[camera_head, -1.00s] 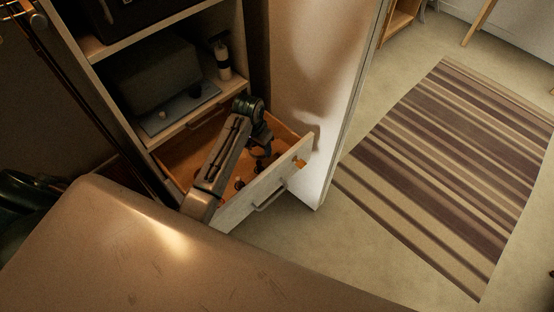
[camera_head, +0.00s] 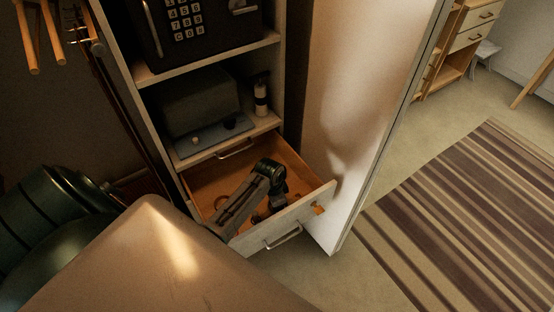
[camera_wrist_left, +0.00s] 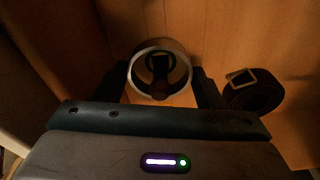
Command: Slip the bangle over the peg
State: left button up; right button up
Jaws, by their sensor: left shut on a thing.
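My left gripper (camera_head: 277,204) reaches down into the open drawer in the head view. In the left wrist view its two fingers (camera_wrist_left: 160,88) are shut on the bangle (camera_wrist_left: 132,76), a pale, shiny ring. A dark rolled thing shows through the ring; I cannot tell if they touch. The bangle cannot be made out in the head view. My right gripper is not in view.
The wooden drawer (camera_head: 204,184) holds several small dark things, among them a rolled belt (camera_wrist_left: 257,99) right of the fingers. Above stand a bottle (camera_head: 261,97), a grey box (camera_head: 198,105) and a keypad safe (camera_head: 211,35). The open cabinet door (camera_head: 345,110) is right of the drawer.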

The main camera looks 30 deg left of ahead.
pick_arm(q)
jog(key=shift+f, duration=0.35)
jog(key=shift+f, duration=0.1)
jog(key=o, duration=0.7)
jog(key=r, duration=0.8)
jog(key=s+r, duration=0.1)
jog(key=r, duration=0.3)
jog(key=shift+a+r, duration=0.1)
jog(key=shift+a, duration=0.3)
